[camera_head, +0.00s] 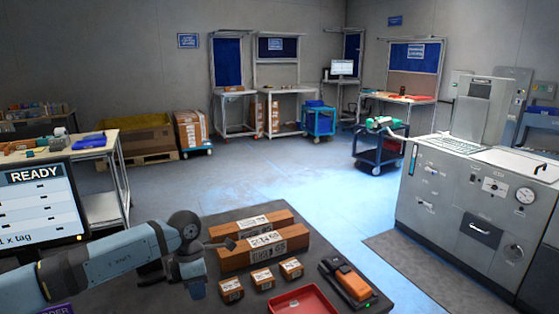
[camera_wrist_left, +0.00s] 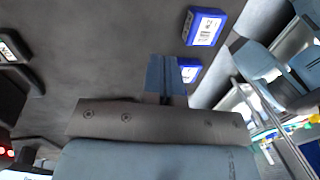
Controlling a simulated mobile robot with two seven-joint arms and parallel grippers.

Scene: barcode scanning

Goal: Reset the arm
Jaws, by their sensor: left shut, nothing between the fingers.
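My left arm (camera_head: 105,262) comes in from the left in the head view and bends down at a joint above the dark table (camera_head: 385,302). My left gripper (camera_head: 229,243) is beside the long brown boxes, to their left, and looks empty. In the left wrist view its fingers (camera_wrist_left: 166,76) are together with nothing between them. My right gripper is not in view.
On the table are two long brown boxes (camera_head: 265,247), three small labelled boxes (camera_head: 263,279), a red tray (camera_head: 303,302) and an orange-and-black scanner (camera_head: 346,281). A READY screen (camera_head: 38,205) is at left. Blue labelled boxes (camera_wrist_left: 205,27) show in the wrist view.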

